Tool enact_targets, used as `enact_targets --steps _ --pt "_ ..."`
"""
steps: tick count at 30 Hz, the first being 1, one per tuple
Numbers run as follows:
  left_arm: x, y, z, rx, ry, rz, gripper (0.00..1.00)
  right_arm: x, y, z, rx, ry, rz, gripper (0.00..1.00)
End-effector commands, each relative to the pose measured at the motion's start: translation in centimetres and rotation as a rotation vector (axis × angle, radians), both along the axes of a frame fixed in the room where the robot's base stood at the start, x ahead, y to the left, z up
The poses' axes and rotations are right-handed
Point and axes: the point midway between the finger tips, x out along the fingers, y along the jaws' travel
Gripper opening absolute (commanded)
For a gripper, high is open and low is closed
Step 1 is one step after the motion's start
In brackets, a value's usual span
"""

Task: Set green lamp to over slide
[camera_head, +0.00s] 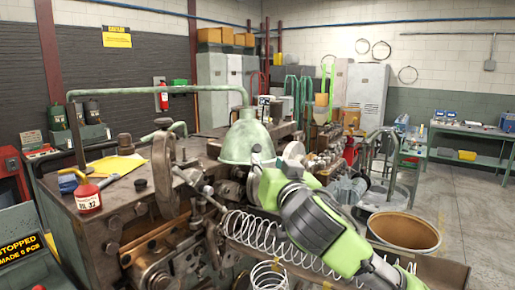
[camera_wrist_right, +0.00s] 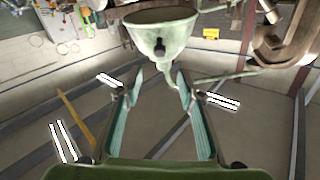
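The green lamp (camera_head: 247,137) is a pale green bell-shaped shade under the end of a bent green pipe (camera_head: 160,89), above the rusty machine. In the right wrist view the lamp (camera_wrist_right: 163,35) appears upside down, with a dark knob (camera_wrist_right: 160,47) on its side. My right gripper (camera_head: 260,162) is just below and right of the shade in the head view. In the wrist view its two fingers (camera_wrist_right: 160,85) are spread, with the lamp beyond their tips and nothing visible between them. I cannot tell which machine part is the slide. My left gripper is not in view.
A large coil spring (camera_head: 262,236) lies along the machine's front, below my right arm. A brown drum (camera_head: 403,232) stands at right. Open floor (camera_head: 470,205) lies farther right.

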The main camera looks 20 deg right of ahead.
Motion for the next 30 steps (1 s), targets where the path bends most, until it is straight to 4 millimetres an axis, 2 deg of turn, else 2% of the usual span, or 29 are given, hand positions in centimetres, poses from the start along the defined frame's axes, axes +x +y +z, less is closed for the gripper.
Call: enact_targets --steps 9,18,24,30 --pt "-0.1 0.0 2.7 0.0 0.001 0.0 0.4 5.5 -0.6 0.4 -0.002 0.003 -0.004 0.35" --pt "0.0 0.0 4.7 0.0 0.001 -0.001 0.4 10.2 -0.9 0.2 -0.002 0.003 -0.001 0.35" --pt "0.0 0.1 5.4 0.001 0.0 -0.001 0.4 12.0 -1.0 0.1 -0.001 0.001 -0.002 0.35" --pt "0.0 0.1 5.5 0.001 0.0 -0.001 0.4 12.6 -1.1 -0.1 -0.001 0.002 -0.001 0.35"
